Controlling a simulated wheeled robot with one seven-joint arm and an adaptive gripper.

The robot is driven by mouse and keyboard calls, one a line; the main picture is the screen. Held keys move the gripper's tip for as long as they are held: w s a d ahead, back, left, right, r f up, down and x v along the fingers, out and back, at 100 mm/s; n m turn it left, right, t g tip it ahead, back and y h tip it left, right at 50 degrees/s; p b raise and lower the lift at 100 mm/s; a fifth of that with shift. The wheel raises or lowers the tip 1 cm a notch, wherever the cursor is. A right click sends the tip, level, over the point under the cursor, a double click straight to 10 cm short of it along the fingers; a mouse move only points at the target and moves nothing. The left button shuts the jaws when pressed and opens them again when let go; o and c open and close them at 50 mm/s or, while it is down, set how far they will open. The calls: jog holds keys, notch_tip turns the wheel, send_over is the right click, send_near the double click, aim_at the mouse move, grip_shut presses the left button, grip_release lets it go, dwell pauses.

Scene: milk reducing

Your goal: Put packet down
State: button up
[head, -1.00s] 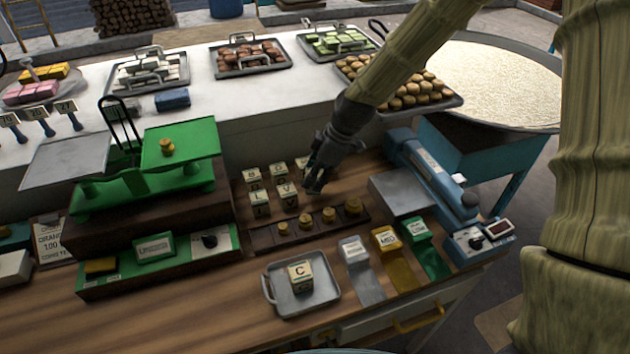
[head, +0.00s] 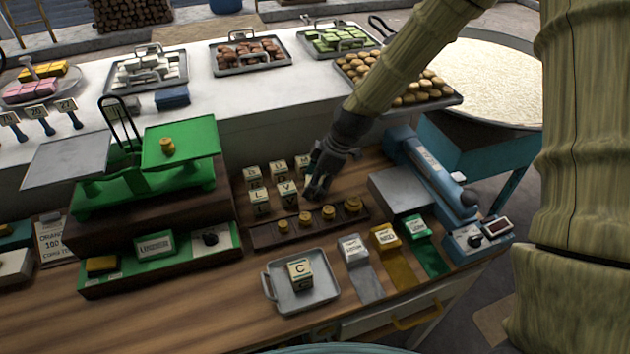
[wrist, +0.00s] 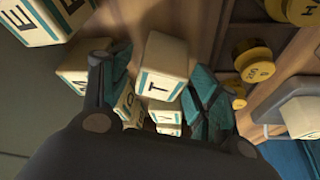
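The packets are cream cubes with dark letters and teal bands. In the head view, several stand in rows (head: 287,193) on the wooden counter, left of my gripper (head: 316,190). My gripper points down at the right end of the front row and hides what is there. In the wrist view, a packet marked T (wrist: 158,75) lies between the teal-padded fingers of my gripper (wrist: 165,85). I cannot tell whether the pads press on it. More packets show below it, and others at the upper left (wrist: 35,20). A packet marked C (head: 300,273) sits on a metal tray (head: 328,291).
A wooden rack of brass weights (head: 262,236) stands just in front of my gripper. A green balance (head: 100,196) is at left with one weight on its right pan. A blue scale (head: 400,192) is at right. Clear counter lies at front left.

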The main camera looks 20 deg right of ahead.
jog(key=shift+r, duration=0.2)
jog(key=b+v, duration=0.2)
jog(key=v, duration=1)
jog(key=shift+b, duration=0.3)
